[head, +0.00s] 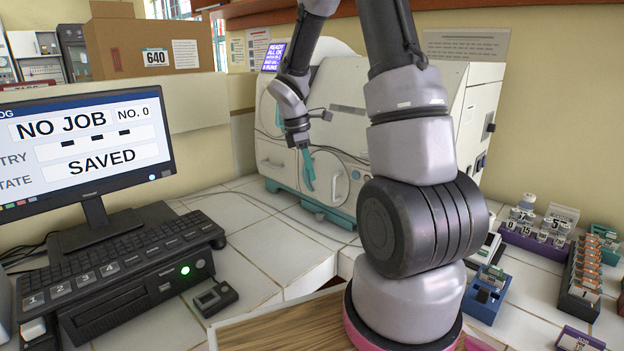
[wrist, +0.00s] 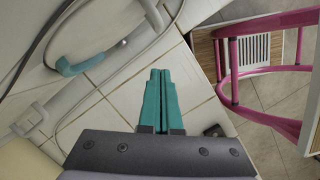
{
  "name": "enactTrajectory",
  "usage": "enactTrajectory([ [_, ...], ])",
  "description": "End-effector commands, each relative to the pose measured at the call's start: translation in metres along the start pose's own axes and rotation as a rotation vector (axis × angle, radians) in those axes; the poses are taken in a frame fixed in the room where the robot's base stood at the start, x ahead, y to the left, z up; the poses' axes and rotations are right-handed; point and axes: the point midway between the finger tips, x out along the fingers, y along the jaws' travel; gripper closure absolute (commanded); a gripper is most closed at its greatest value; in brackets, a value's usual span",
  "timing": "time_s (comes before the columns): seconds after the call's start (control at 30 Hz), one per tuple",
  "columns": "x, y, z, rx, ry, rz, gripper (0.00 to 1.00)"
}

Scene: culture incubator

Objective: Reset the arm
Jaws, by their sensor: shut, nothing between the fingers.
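My gripper (head: 309,170) hangs fingers-down at the end of my folded arm, in front of the white incubator (head: 345,112) at the back of the bench. Its teal fingers also show in the wrist view (wrist: 160,98), pressed together with nothing between them. Below them in the wrist view is the white tiled bench top (wrist: 125,95). A teal handle (wrist: 80,66) of the incubator shows at upper left of the wrist view, apart from the fingers. My arm hides part of the incubator's right side.
A monitor (head: 85,140) reading "NO JOB" and "SAVED" and a keyboard (head: 120,265) stand at left. Racks of vials (head: 540,230) and an orange-topped rack (head: 585,270) stand at right. A pink-framed stool (wrist: 230,75) is on the floor.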

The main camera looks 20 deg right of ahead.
Motion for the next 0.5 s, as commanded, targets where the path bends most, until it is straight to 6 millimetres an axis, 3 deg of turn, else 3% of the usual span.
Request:
enactTrajectory([
  [0.2, -0.046, -0.001, 0.000, -0.001, 0.001, 0.002, 1.00],
  [0.5, -0.068, -0.002, 0.000, -0.001, 0.000, -0.001, 1.00],
])
